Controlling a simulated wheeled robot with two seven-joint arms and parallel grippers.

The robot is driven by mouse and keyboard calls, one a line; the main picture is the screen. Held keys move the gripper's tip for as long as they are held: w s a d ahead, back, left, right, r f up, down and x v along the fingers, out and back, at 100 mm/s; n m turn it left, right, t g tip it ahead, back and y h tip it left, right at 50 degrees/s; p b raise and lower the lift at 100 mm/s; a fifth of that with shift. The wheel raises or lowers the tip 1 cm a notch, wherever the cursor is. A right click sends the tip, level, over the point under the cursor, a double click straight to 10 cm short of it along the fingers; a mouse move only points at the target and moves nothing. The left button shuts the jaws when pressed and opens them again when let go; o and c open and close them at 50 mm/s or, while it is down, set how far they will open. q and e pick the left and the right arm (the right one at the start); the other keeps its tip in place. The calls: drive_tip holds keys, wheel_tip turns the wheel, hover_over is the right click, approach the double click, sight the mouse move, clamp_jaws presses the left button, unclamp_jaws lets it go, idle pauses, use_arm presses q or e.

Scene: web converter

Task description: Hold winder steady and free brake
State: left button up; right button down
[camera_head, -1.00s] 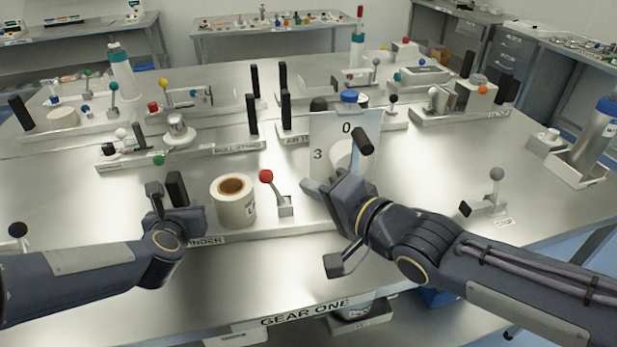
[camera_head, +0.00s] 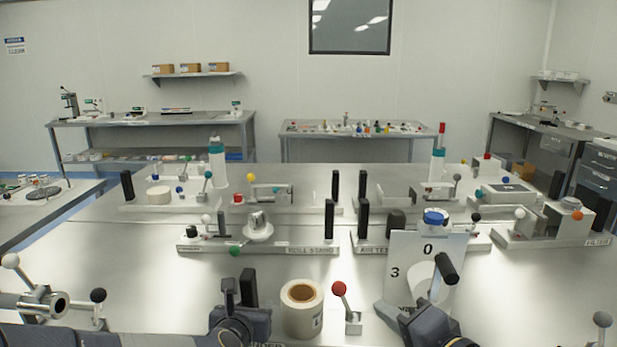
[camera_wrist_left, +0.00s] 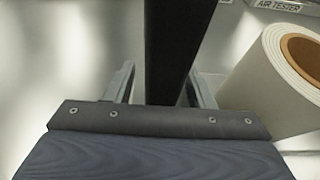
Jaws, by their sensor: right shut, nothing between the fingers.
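The winder fixture holds a white roll (camera_head: 302,318) with a brown core, a short lever with a red ball (camera_head: 339,289) to its right, and a black upright handle (camera_head: 249,288) to its left. Its front label is mostly cut off. My left gripper (camera_head: 235,293) is at the black handle. In the left wrist view the handle (camera_wrist_left: 175,45) stands between my two fingers (camera_wrist_left: 160,88), with a gap visible on the left side. My right gripper (camera_head: 408,312) is shut and empty, low in front of the white panel (camera_head: 400,250) marked 0 and 3. Its fingertips are partly hidden.
A black peg (camera_head: 446,268) sticks out before the panel. Behind stand the roll stand fixture (camera_head: 258,230), with a metal knob, and the air tester with black uprights (camera_head: 363,215). A grey ball lever (camera_head: 602,319) is at right.

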use_arm(q)
drive_tip(key=shift+r, duration=0.1)
drive_tip(key=shift+s+r, duration=0.25)
drive_tip(key=shift+s, duration=0.15)
drive_tip(key=d+v, duration=0.1)
drive_tip(key=v, duration=1)
drive_tip(key=shift+a, duration=0.5)
drive_tip(key=shift+f, duration=0.1)
